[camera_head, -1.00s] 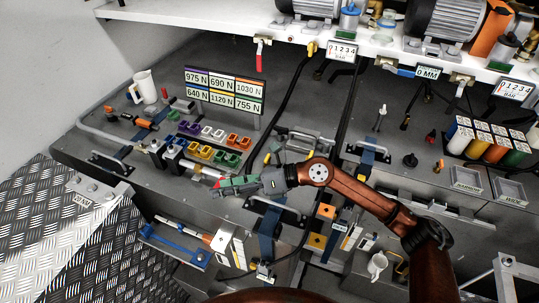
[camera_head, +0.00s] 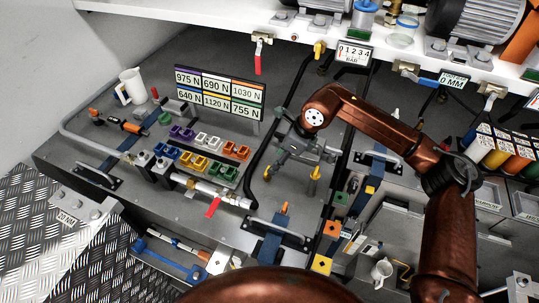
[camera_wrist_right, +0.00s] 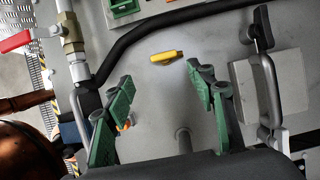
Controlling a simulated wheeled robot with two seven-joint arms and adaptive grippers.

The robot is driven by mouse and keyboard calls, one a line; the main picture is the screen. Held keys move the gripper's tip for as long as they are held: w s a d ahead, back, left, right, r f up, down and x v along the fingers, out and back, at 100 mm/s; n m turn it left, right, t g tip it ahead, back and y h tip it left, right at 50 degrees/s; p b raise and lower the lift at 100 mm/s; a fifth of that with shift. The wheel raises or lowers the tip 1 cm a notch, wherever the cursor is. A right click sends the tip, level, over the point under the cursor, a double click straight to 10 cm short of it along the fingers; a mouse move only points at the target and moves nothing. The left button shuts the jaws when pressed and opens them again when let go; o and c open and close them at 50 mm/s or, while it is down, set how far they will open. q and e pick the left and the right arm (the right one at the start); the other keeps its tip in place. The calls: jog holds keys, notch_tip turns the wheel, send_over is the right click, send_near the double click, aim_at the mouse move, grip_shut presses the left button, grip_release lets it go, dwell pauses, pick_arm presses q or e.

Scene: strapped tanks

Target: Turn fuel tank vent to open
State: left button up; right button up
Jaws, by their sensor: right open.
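In the right wrist view, a small yellow handle (camera_wrist_right: 166,56) lies roughly crosswise on the grey tank top, just beyond the fingertips and apart from them. I take it as the vent handle. My right gripper (camera_wrist_right: 160,74) is open and empty, its green fingers on either side of the line toward the handle. In the head view, a yellow piece (camera_head: 268,172) shows beside my right gripper (camera_head: 281,158), which hangs over the tank top. A second yellow upright piece (camera_head: 314,173) stands right of it; which one matches the wrist view is uncertain. My left gripper is not in view.
A black hose (camera_wrist_right: 150,32) runs just past the yellow handle. A metal grab handle (camera_wrist_right: 270,95) stands at the right. A red valve lever (camera_wrist_right: 15,42) on a pipe is at the left. Coloured bins (camera_head: 200,162) and a force-label board (camera_head: 218,92) lie left of my arm.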

jog(key=x, duration=0.2)
jog(key=p+x, duration=0.1)
jog(key=x, duration=0.1)
jog(key=p+x, duration=0.1)
jog(key=x, duration=0.1)
jog(key=shift+w+a+f, duration=0.2)
jog(key=shift+w+f, duration=0.1)
jog(key=shift+w, duration=0.15)
jog(key=shift+f, duration=0.3)
jog(key=shift+a+f, duration=0.1)
jog(key=shift+f, duration=0.1)
jog(key=c, duration=1.1)
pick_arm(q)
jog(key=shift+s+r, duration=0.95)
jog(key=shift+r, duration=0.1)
pick_arm(e)
jog(key=shift+c, duration=0.3)
